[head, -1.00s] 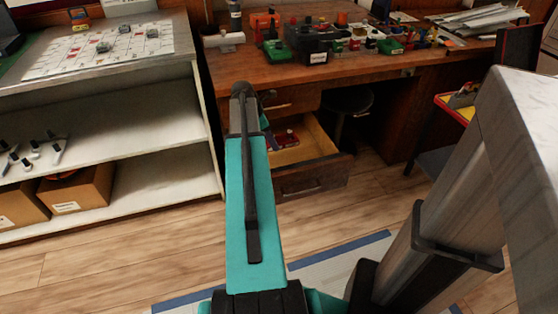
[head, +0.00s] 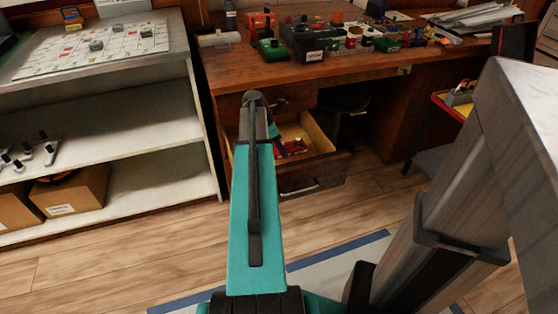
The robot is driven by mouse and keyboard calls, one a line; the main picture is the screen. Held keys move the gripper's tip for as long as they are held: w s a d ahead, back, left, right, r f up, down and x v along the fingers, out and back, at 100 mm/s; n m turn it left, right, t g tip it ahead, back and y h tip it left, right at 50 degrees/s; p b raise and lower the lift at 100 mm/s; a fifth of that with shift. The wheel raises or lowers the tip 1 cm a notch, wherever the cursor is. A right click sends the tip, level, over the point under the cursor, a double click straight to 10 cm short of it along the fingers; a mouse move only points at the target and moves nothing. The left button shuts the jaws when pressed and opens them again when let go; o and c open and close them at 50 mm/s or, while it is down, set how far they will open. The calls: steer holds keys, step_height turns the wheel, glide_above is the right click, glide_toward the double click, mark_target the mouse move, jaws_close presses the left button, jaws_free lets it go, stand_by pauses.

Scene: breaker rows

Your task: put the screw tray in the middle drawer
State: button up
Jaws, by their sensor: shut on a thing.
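A drawer (head: 322,137) below the closed top drawer of the wooden desk is pulled open, its pale inside showing. A small red thing with dark parts, which looks like the screw tray (head: 294,147), shows in or just above it. I cannot tell whether it touches the drawer floor. My teal arm rises in front and hides the left part of the drawer. My gripper (head: 280,144) is largely hidden behind the arm, at the tray's left side, and seems shut on the tray. Its fingertips do not show clearly.
The desk top (head: 235,72) holds breakers and several small coloured parts. A pale shelf unit (head: 150,190) with cardboard boxes stands at the left. A dark stool (head: 344,102) is under the desk. A red and yellow bin (head: 455,105) is at the right. Wood floor lies between.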

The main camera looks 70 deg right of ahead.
steer(key=shift+f+b, duration=0.35)
steer(key=shift+f, duration=1.5)
steer(key=shift+f+b, duration=0.5)
steer(key=shift+f, duration=1.35)
steer(key=shift+f, duration=0.1)
steer(key=o, duration=1.2)
steer(key=p+v, duration=0.3)
steer(key=v, duration=0.9)
